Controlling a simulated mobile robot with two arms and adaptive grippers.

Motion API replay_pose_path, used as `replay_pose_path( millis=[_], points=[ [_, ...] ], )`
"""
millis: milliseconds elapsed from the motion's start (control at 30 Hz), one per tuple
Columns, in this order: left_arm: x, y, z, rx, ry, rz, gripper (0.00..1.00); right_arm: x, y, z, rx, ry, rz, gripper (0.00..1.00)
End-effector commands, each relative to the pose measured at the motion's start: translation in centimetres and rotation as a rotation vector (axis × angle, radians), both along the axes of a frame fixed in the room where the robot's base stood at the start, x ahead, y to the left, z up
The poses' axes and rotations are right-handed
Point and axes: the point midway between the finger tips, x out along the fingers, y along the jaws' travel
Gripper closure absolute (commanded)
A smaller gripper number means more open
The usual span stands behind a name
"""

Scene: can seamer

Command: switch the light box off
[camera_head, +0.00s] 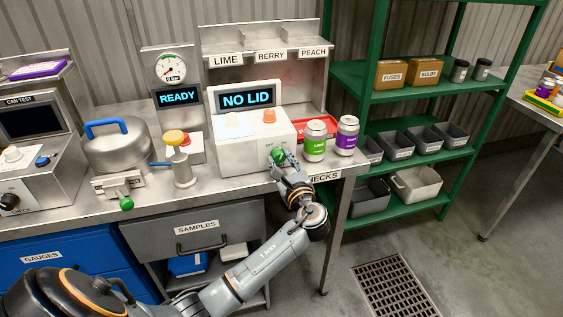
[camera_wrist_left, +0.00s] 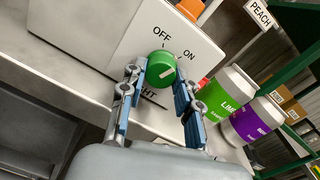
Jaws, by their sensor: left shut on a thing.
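The light box (camera_head: 247,133) is a white box on the steel bench, with a lit display (camera_head: 246,99) reading NO LID. Its green knob (camera_wrist_left: 161,69) sits on the front face in the left wrist view, between the fingers, below the OFF and ON labels. The knob's pale mark points to the right, nearer the ON side than OFF. My left gripper (camera_head: 280,163) is shut on the knob, one finger on each side; its fingers (camera_wrist_left: 157,90) show in the left wrist view. My right gripper is in neither view.
A LIME can (camera_head: 315,141) and a purple can (camera_head: 347,136) stand just right of the box. A red tray (camera_head: 318,124) lies behind them. An orange knob (camera_head: 269,116) is on top of the box. A green shelf (camera_head: 419,150) stands to the right.

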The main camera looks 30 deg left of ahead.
Motion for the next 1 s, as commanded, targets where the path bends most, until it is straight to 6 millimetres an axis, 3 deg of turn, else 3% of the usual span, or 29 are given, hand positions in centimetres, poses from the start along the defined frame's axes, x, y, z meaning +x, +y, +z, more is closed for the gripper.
replay_pose_path(
  millis=[600, 1000],
  points=[
    [0.1, -0.1, -0.1, -0.370, -0.431, 0.001, 0.99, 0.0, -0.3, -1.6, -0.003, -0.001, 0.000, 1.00],
    [0.1, -0.1, 0.1, -0.532, -0.621, 0.001, 0.99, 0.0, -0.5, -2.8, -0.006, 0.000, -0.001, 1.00]
  ],
)
